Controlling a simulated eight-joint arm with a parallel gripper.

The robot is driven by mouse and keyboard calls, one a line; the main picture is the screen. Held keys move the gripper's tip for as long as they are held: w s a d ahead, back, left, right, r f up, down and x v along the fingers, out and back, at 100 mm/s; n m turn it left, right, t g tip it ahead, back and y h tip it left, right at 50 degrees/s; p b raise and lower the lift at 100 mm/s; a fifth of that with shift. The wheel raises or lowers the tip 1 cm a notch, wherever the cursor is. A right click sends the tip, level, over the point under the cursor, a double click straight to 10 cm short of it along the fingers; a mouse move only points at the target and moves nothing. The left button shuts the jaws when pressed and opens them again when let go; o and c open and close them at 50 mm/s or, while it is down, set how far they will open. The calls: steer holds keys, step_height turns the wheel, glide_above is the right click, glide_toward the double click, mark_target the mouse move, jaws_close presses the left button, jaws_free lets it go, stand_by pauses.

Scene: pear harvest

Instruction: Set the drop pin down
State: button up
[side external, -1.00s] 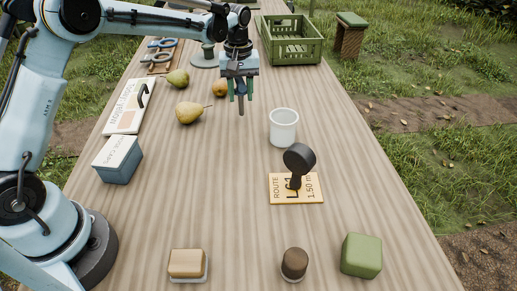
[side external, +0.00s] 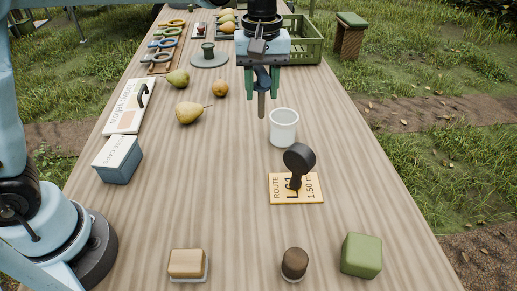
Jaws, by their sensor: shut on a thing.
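My gripper (side external: 262,88), with green fingers, hangs above the table behind and slightly left of the white cup. It is shut on the drop pin (side external: 261,104), a slim grey-brown rod pointing straight down between the fingers. The pin's upper part is partly hidden by the fingers. Its lower end looks clear of the tabletop, though the exact gap is hard to tell.
A white cup (side external: 284,130) stands close to the pin. In front is a ROUTE card (side external: 312,190) bearing a black round-headed object (side external: 299,158). Pears (side external: 188,112) lie left. A green crate (side external: 305,45) stands behind. Bare wood (side external: 210,205) lies front left.

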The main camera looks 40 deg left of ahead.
steer(key=s+d+m, duration=0.1)
steer(key=s+d, duration=0.4)
steer(key=s, duration=0.9)
steer(key=s+d+m, duration=0.1)
steer(key=s+d, duration=0.3)
steer(key=s, duration=0.9)
steer(key=shift+w+a+f, duration=0.9)
steer(key=shift+w+f, duration=0.7)
steer(key=shift+f, duration=0.35)
steer(key=shift+w+a+f, duration=0.9)
steer(key=shift+w+f, duration=0.7)
steer(key=shift+f, duration=0.35)
steer(key=shift+w+a+f, duration=0.9)
steer(key=shift+w+f, duration=0.7)
steer(key=shift+f, duration=0.35)
steer(key=shift+f, duration=0.15)
steer(key=o, duration=1.1)
